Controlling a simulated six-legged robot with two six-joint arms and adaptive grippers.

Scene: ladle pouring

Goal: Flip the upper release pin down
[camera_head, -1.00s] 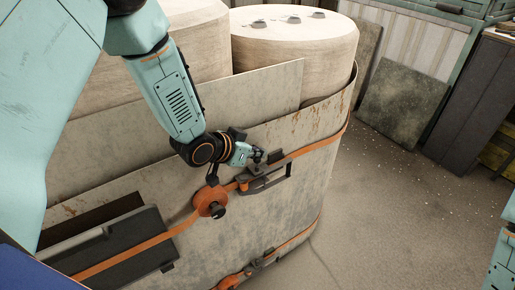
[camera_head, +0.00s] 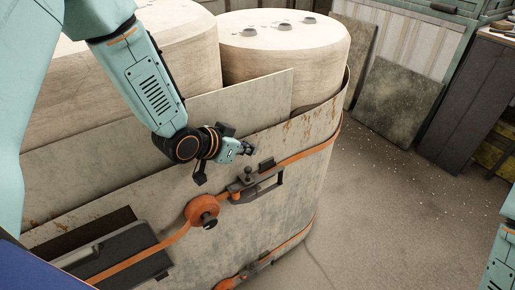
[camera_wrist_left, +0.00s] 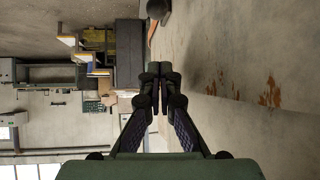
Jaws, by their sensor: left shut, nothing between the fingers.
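The upper release pin assembly (camera_head: 248,177) is a dark metal latch with a knob on the upper orange strap (camera_head: 305,154), on the side of a large worn casing. My left gripper (camera_head: 248,149) is shut and empty, above the latch and apart from it, near the casing's top edge. In the left wrist view the two fingertips (camera_wrist_left: 159,72) are together with nothing between them. A dark rounded knob (camera_wrist_left: 159,9) shows at the top edge of that view, beyond the fingertips. The pin's exact position is too small to tell. My right gripper is not in view.
An orange reel (camera_head: 201,209) with a dark knob sits on the strap left of the latch. A lower latch (camera_head: 258,267) is near the floor. Pale cylinders (camera_head: 283,42) stand inside the casing (camera_head: 262,220). The floor on the right (camera_head: 380,210) is clear.

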